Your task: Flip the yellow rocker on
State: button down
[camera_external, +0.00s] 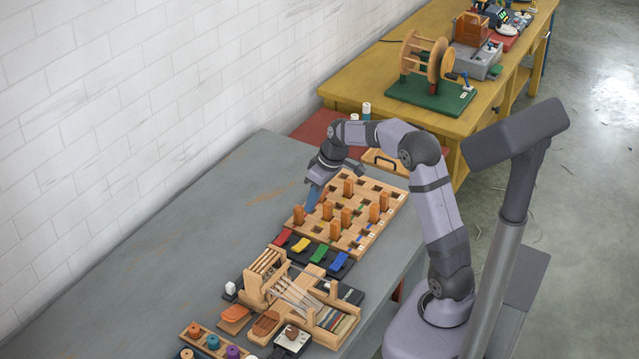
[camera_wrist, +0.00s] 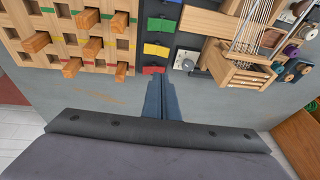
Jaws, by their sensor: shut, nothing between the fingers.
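The yellow rocker (camera_external: 300,245) is one of a row of coloured rockers on a dark base, between the red rocker (camera_external: 283,238) and the green rocker (camera_external: 319,253). In the wrist view the yellow rocker (camera_wrist: 156,50) lies just beyond the red rocker (camera_wrist: 153,70). Which way the yellow one is tilted is too small to tell. My gripper (camera_external: 309,207) is shut and empty, with blue fingers pointing down, above the table by the pegboard's left edge. In the wrist view its fingertips (camera_wrist: 160,78) show nearest the red rocker, apart from the yellow one.
A wooden pegboard (camera_external: 361,240) with several upright orange pegs stands close beside the rockers. A small wooden loom (camera_external: 307,309) with strings is on their other side. The blue rocker (camera_external: 338,262) ends the row. Grey tabletop (camera_external: 220,222) towards the wall is clear.

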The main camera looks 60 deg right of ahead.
jog(key=p, duration=0.3)
send_over(296, 249)
jog(key=d, duration=0.2)
jog(key=f, duration=1.1)
jog(key=shift+s+a+f, duration=0.2)
jog(key=shift+s+f, duration=0.15)
jog(key=shift+f, duration=0.05)
jog(key=shift+a+f+p, duration=0.25)
jog(key=shift+f+p, duration=0.1)
jog(key=shift+f, duration=0.45)
jog(key=a+f+b, duration=0.1)
jog(key=b, duration=0.1)
jog(key=shift+f+b, duration=0.3)
jog(key=shift+b, duration=0.05)
jog(key=shift+d+r+p, duration=0.1)
jog(key=shift+r+p, duration=0.25)
jog(key=shift+p, duration=0.05)
jog(key=shift+d, duration=0.2)
jog(key=shift+d+r, duration=0.2)
jog(key=shift+d, duration=0.4)
